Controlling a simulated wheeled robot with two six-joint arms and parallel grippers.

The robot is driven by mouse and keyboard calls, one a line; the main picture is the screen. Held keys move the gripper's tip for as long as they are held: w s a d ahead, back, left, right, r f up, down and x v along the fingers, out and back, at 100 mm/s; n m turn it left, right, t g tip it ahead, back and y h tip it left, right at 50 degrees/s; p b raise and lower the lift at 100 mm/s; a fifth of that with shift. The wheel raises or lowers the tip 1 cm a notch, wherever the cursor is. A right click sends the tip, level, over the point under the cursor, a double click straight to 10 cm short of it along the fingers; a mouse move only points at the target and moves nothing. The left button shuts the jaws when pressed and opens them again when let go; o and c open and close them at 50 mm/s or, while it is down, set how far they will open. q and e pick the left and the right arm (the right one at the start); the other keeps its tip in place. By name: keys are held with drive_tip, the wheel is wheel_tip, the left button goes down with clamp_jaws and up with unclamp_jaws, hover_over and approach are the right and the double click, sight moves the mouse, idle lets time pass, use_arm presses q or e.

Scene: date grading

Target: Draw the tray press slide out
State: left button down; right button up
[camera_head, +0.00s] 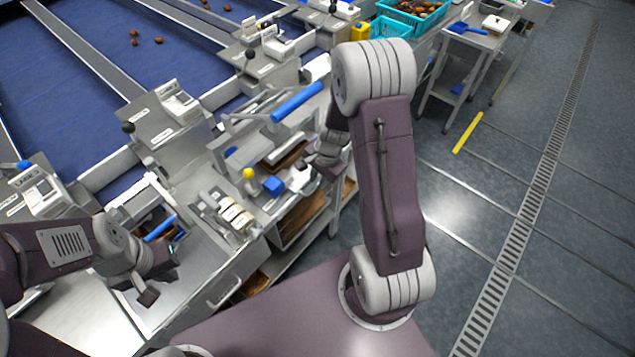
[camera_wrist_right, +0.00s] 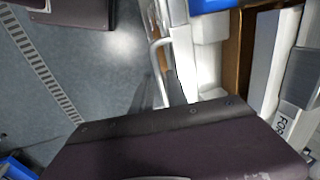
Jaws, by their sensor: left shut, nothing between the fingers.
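The tray press (camera_head: 265,130) stands on the steel bench in the head view, with a long blue lever handle (camera_head: 297,102) raised above its frame. Its slide area, with brown and white parts (camera_head: 287,157), lies below the lever, partly hidden by my right gripper. My right gripper (camera_head: 314,168) is at the right end of the press, close to a white part there; its fingertips are small and partly hidden, so I cannot tell contact. The right wrist view shows a white bar handle (camera_wrist_right: 158,62) and white blocks (camera_wrist_right: 209,58). My left gripper (camera_head: 148,296) is shut and empty above the bench at lower left.
A blue block (camera_head: 273,186) and a yellow knob (camera_head: 249,173) sit before the press. Several pale rollers or stamps (camera_head: 236,214) stand left of them. Blue conveyor belts (camera_head: 60,90) with a few dates run behind. Open floor (camera_head: 470,190) lies right, with a drain grate (camera_head: 525,195).

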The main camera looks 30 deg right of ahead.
drive_tip(key=shift+f, duration=0.6)
clamp_jaws()
drive_tip(key=shift+w+d+r, duration=0.1)
drive_tip(key=shift+w, duration=0.05)
idle(0.8)
